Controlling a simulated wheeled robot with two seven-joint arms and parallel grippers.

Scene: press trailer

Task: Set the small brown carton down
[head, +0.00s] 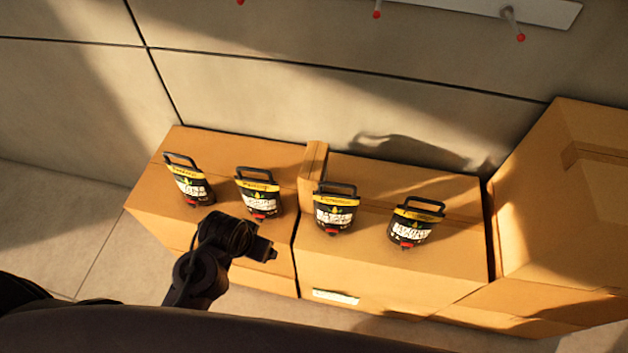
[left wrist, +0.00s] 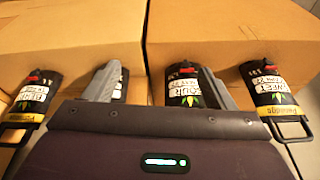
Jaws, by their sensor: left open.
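A small, narrow brown carton (head: 313,170) stands upright at the seam between two large brown boxes in the head view, behind the canisters. It touches or nearly touches the right box; its base is partly hidden. My left gripper (head: 270,252) hangs over the front part of the boxes, in front of the canisters and apart from the carton. In the left wrist view its two fingers (left wrist: 160,88) are spread, with nothing held between them. I cannot pick out the small carton in that view. My right gripper is not in view.
Several black canisters with yellow bands stand on the left box (head: 222,150) and right box (head: 375,170); one canister (head: 335,208) is close to the small carton. A taller box (head: 540,220) stands at the right. A wall (head: 300,90) closes off the back.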

